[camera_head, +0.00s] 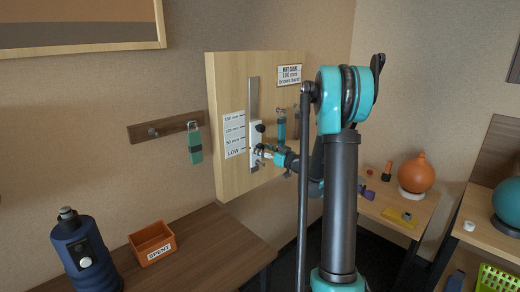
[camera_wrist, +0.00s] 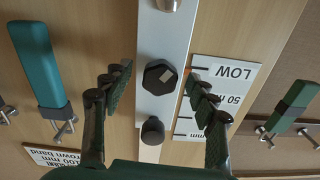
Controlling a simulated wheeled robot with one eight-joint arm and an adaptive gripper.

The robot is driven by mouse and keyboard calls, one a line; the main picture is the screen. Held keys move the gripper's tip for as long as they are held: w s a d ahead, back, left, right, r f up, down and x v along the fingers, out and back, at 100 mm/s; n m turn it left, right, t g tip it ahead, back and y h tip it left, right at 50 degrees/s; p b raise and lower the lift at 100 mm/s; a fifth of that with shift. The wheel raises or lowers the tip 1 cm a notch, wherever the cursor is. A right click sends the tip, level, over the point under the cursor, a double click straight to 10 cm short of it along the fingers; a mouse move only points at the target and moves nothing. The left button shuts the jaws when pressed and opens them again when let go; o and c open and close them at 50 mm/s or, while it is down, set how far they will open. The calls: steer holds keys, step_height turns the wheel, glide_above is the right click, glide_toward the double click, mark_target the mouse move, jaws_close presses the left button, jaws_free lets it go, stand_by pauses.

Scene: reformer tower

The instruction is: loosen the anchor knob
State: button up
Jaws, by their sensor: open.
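A pale carriage plate (camera_head: 255,143) sits on a vertical metal rail (camera_head: 253,95) on a wooden board. In the wrist view the plate carries a black hexagonal knob (camera_wrist: 160,77) with a light patch and a smaller round black knob (camera_wrist: 152,130). The round one also shows in the head view (camera_head: 260,127). I cannot tell by marking which is the anchor knob. My gripper (camera_head: 262,154) faces the plate. In the wrist view its open fingers (camera_wrist: 158,88) are either side of the hexagonal knob, with gaps between; nothing is held.
A height scale (camera_head: 235,135) marked down to LOW is beside the rail. A blue bottle (camera_head: 85,255) and orange SPENT bin (camera_head: 152,243) stand on the left table.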

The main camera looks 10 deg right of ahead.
steer(key=m, duration=0.7)
steer(key=shift+m, duration=0.4)
jaws_close()
steer(key=n, duration=1.1)
steer(key=shift+n, duration=0.3)
